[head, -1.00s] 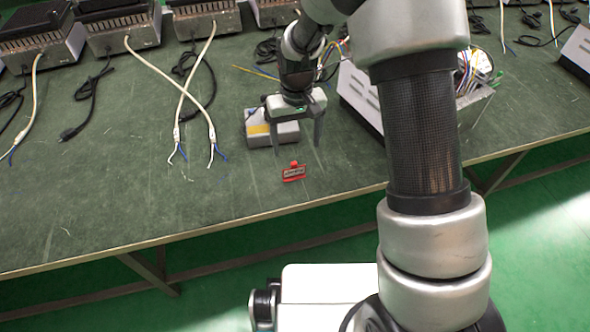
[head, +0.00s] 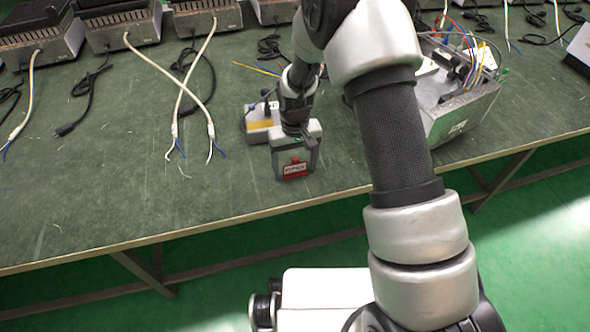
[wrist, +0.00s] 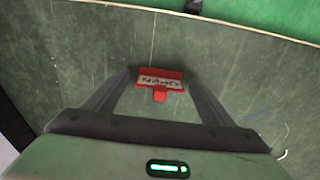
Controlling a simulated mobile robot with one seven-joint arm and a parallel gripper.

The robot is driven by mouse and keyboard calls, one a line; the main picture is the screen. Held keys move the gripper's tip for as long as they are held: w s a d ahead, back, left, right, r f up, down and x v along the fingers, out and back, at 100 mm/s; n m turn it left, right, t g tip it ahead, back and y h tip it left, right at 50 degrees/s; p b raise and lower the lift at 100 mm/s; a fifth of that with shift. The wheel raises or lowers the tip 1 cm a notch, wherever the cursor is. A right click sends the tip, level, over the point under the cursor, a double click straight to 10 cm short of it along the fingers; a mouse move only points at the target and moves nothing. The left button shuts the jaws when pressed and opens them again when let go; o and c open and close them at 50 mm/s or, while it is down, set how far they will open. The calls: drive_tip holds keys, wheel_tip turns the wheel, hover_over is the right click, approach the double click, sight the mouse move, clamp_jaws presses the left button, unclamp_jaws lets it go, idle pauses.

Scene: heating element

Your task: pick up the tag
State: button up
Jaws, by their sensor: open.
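The tag (head: 294,169) is a small red piece with a white lettered label, lying on the green table near its front edge. It also shows in the wrist view (wrist: 160,80), with its red tab toward my gripper. My gripper (head: 295,177) is open and low over the tag, with one finger on each side of it. In the wrist view the two fingertips (wrist: 163,73) stand left and right of the tag, with a gap on both sides. I cannot tell whether the fingertips touch the table.
A grey box with a yellow stripe (head: 262,122) stands just behind my gripper. An open metal case with wires (head: 455,115) is to the right, beyond my arm. White cables (head: 190,105) lie to the left. The table's front left (head: 90,205) is clear.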

drive_tip(key=shift+c, duration=0.3)
drive_tip(key=shift+r, duration=0.1)
drive_tip(key=c, duration=1.1)
